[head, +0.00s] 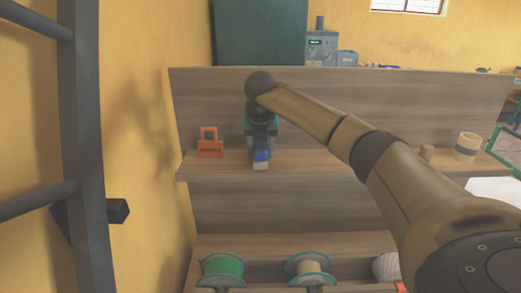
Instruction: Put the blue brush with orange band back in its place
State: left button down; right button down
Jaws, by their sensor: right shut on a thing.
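My right gripper (261,143) is over the upper shelf (315,163) of a wooden rack, left of the middle in the head view. It is shut on a small blue thing with a pale lower end, which looks like the blue brush (261,156). The brush hangs below the jaws at the shelf's level. I cannot tell whether it touches the shelf. Its orange band does not show; the gripper hides part of it. My left gripper is not in view.
An orange stand-like object (210,143) is on the shelf just left of the gripper. A banded cup (467,147) and a small brown piece (427,152) stand at the right. Below are a green spool (223,268) and a tan spool (309,267). A dark ladder-like frame (86,140) is at the left.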

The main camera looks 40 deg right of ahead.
jog(key=shift+f, duration=0.1)
jog(key=shift+c, duration=1.4)
grip_release()
jog(key=shift+r, duration=0.35)
jog(key=b+v, duration=0.1)
jog(key=v, duration=1)
jog(key=shift+a+r+b, duration=0.1)
jog(key=shift+r+b, duration=0.2)
jog(key=shift+b, duration=0.05)
